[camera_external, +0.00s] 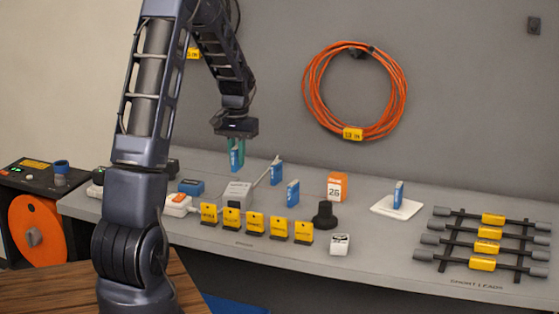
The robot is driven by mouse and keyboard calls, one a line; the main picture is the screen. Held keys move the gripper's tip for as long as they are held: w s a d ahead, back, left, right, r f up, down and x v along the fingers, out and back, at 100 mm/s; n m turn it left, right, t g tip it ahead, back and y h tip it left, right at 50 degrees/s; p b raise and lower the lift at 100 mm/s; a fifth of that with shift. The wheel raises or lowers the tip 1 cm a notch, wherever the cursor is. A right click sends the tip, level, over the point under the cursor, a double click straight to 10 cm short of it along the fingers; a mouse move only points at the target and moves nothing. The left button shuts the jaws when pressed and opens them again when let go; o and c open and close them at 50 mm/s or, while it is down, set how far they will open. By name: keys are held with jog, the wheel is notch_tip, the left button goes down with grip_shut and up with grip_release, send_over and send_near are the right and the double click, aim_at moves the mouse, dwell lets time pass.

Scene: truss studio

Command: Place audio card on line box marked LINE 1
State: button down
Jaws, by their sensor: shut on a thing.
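My gripper (236,146) points down above the left-middle part of the grey bench. It is shut on a blue and white card (236,160), which seems to be an audio card and hangs upright between the teal fingers. Two similar blue cards stand to its right, one (276,172) farther back and one (293,193) nearer. Another blue card (398,194) stands on a white pad (411,209). A light grey box (238,193) sits below and in front of the gripper. I cannot read a LINE 1 mark, so I cannot tell which thing is that line box.
Several yellow tags (255,222) stand along the front edge. A black knob-like object (324,215), an orange and white box (337,186) and a small white box (340,244) stand mid-bench. Short leads on a rack (520,247) fill the right. An orange cable coil (312,92) hangs on the wall.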

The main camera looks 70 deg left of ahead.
jog(key=shift+f, duration=2.65)
jog(key=shift+f, duration=0.1)
jog(key=c, duration=1.4)
grip_release()
